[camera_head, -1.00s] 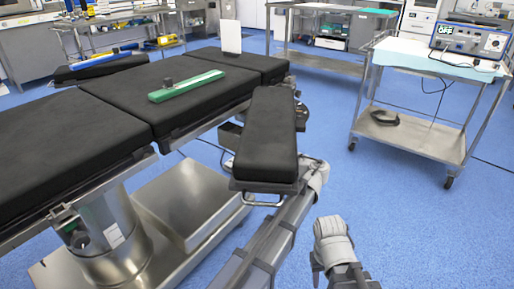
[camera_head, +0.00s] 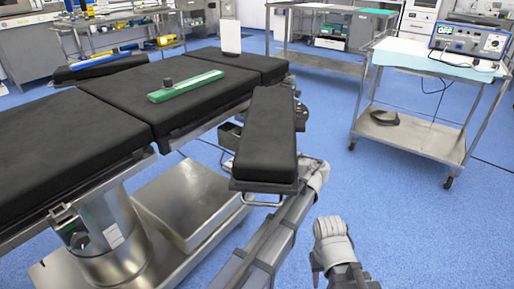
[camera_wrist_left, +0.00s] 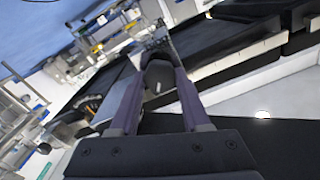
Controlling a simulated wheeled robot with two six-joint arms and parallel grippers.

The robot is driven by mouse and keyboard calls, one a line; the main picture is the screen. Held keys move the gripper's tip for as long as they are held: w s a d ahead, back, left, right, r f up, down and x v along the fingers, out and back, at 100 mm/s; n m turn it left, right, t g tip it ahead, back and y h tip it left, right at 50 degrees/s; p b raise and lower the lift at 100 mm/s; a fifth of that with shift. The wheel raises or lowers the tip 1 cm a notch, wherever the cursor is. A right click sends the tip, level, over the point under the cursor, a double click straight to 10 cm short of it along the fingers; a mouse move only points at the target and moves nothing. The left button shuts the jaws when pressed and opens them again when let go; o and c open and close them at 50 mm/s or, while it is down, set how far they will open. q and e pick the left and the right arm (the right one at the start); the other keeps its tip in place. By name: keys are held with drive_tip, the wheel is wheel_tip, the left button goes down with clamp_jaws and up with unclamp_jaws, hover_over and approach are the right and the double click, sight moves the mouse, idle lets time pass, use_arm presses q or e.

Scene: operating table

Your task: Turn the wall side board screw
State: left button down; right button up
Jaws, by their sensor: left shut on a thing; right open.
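The wall side board (camera_head: 266,135) is a black padded board beside the operating table. My left arm reaches up under its near end, and its gripper is hidden there in the head view. In the left wrist view, the purple fingers of my left gripper (camera_wrist_left: 158,78) are shut on a dark rounded knob, the side board screw (camera_wrist_left: 158,72). Part of the screw is hidden between the fingers. My right gripper (camera_head: 318,266) is open and low, right of my left arm, away from the board; its fingers show only partly.
The operating table (camera_head: 110,105) fills the left, with a green bar (camera_head: 187,86) on its black pad. A steel cart (camera_head: 425,136) bearing a blue-screened device (camera_head: 470,42) stands at the right. Blue floor (camera_head: 400,220) is free around my right gripper.

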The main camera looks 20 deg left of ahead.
idle(0.4)
use_arm(q)
drive_tip(key=shift+c, duration=1.8)
unclamp_jaws()
